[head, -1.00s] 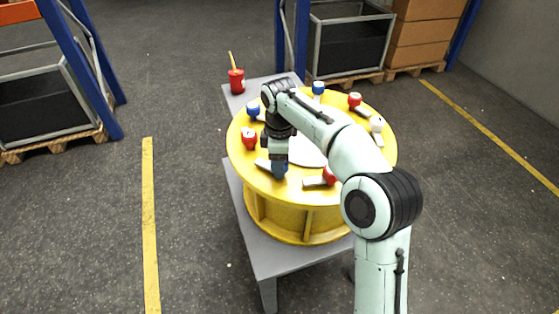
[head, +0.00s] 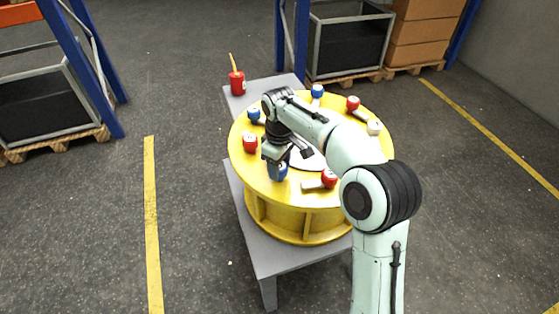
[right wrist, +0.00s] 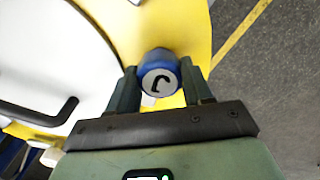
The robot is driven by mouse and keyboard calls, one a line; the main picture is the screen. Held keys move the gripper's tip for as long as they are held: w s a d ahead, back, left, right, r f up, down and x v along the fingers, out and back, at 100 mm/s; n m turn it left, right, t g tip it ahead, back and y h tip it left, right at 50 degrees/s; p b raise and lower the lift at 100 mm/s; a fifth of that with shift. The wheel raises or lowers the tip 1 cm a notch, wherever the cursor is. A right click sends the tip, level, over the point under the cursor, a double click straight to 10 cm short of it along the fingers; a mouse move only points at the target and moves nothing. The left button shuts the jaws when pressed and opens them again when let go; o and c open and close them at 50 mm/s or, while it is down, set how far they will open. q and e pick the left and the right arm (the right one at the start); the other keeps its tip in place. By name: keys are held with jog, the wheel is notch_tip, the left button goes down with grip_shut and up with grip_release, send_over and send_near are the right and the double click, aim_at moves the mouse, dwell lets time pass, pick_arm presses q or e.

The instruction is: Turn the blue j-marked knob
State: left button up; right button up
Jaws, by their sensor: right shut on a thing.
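The blue j-marked knob (head: 279,172) sits near the front edge of the round yellow drum top (head: 262,188). In the right wrist view the knob (right wrist: 158,72) shows a white cap with a black j-like mark, lying on its side in the picture. My right gripper (right wrist: 160,90) is shut on this knob, one finger on each side of it. In the head view my right gripper (head: 277,165) comes down over the knob and hides part of it. My left gripper is not in view.
Red knobs (head: 250,142) (head: 329,178) stand on either side of the held knob. Other blue, red and white knobs ring the drum. A red pot (head: 237,84) stands on the grey table (head: 240,103) behind. A white disc (right wrist: 50,60) covers the drum's middle.

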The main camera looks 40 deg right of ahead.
jog(key=m+p, duration=0.2)
jog(key=m, duration=0.4)
jog(key=shift+r+m, duration=0.1)
jog(key=shift+m, duration=0.2)
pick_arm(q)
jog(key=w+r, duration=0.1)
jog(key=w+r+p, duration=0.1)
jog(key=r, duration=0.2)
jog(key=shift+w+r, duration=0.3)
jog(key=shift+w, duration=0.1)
pick_arm(e)
jog(key=m, duration=0.5)
jog(key=shift+m, duration=0.4)
jog(key=o, duration=1)
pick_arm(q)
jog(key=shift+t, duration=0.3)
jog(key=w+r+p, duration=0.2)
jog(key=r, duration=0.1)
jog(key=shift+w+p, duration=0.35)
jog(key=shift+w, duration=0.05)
pick_arm(e)
notch_tip(320, 180, up, 13)
jog(key=shift+r, duration=0.1)
